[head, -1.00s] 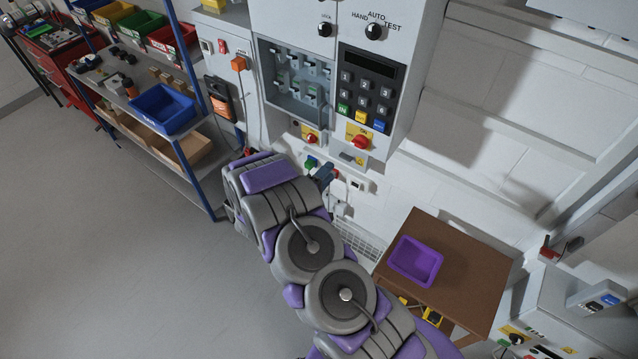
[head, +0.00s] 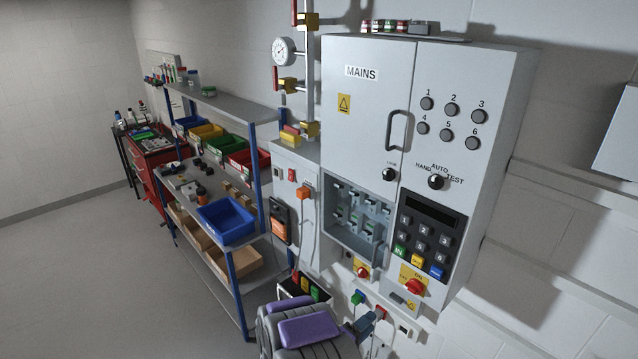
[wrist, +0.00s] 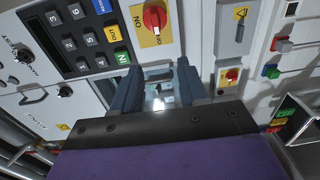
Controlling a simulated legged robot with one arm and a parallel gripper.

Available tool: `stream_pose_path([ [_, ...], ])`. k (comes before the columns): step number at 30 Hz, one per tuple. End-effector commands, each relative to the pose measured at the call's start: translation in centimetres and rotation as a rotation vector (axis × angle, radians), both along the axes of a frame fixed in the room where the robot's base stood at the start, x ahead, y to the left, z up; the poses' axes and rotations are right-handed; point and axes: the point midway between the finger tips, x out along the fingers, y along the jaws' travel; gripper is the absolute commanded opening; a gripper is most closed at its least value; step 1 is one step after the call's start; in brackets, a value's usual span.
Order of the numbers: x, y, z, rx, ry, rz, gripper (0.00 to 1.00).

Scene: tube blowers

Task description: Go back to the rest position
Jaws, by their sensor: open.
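My gripper (wrist: 157,78) is open and empty in the wrist view, with its two dark blue-grey fingers apart. It points toward the front of the grey mains cabinet (head: 366,112). The recessed switch box shows between the fingers. The keypad (wrist: 82,40) is left of the fingers and the red rotary switch (wrist: 154,17) is above them. In the head view my grey and purple arm is at the bottom, and the gripper (head: 368,324) shows small and dark below the cabinet, partly hidden by the arm.
A shelf unit with a blue bin (head: 226,220) and several coloured bins stands left of the cabinet. A red tool cabinet (head: 150,170) is farther left. Coloured plugs and sockets (head: 403,331) are on the wall below the cabinet. The floor at left is clear.

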Motion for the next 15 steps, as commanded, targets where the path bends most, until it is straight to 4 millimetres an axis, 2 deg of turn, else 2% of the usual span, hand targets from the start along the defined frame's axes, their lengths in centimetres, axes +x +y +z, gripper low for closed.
stream_pose_path([
  [5, 2.1, 1.6, -1.3, 0.221, -0.03, 0.045, 0.43],
  [11, 4.9, 6.1, -2.1, 0.626, -0.051, 0.135, 0.43],
  [15, 5.8, 9.6, -1.3, 0.887, -0.038, 0.191, 0.43],
])
